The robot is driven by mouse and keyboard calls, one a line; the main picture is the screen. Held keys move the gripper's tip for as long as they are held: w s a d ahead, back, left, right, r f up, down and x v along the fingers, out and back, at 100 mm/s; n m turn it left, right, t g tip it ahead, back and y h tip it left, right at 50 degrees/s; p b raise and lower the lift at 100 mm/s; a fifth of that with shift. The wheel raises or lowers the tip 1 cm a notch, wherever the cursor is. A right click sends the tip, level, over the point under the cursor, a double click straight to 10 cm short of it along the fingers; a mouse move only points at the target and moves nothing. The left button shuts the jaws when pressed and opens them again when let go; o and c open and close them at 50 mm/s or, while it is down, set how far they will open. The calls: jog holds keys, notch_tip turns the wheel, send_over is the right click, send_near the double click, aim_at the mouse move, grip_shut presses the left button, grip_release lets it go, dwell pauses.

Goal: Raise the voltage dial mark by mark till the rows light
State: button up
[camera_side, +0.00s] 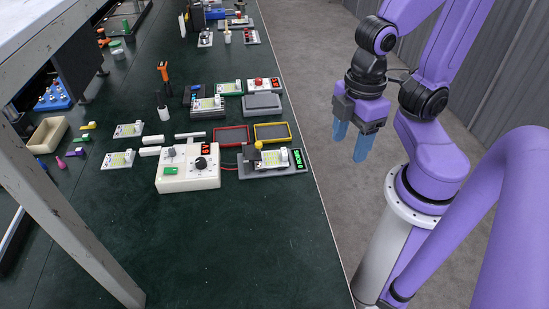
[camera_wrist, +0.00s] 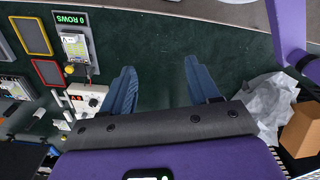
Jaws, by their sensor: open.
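The white power supply box (camera_side: 187,178) stands on the dark green bench in the side view, with a red lit readout, a green part and a black voltage dial (camera_side: 201,163) on top. Beside it on the right, a grey fixture (camera_side: 245,172) holds a light board with a yellow knob; its green display (camera_side: 299,158) reads 0 ROWS. The display also shows in the wrist view (camera_wrist: 70,19), as does part of the box (camera_wrist: 86,97), at the left. My gripper (camera_side: 351,146) has blue fingers, open and empty, in the air right of the bench edge, well away from the dial.
A red-framed tray (camera_side: 231,136) and a yellow-framed tray (camera_side: 272,132) lie behind the fixture. Several boards, an orange-handled tool (camera_side: 163,75) and a beige bin (camera_side: 46,134) lie farther off. The near bench is clear. A cardboard box (camera_wrist: 301,130) and crumpled white material show right in the wrist view.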

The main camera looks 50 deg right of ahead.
jog(key=m, duration=0.5)
send_over(201, 160)
notch_tip(201, 160, down, 6)
jog(key=shift+h, duration=0.4)
notch_tip(201, 160, down, 17)
jog(key=shift+s+r, duration=0.1)
jog(key=shift+r, duration=0.05)
jog(key=c, duration=1)
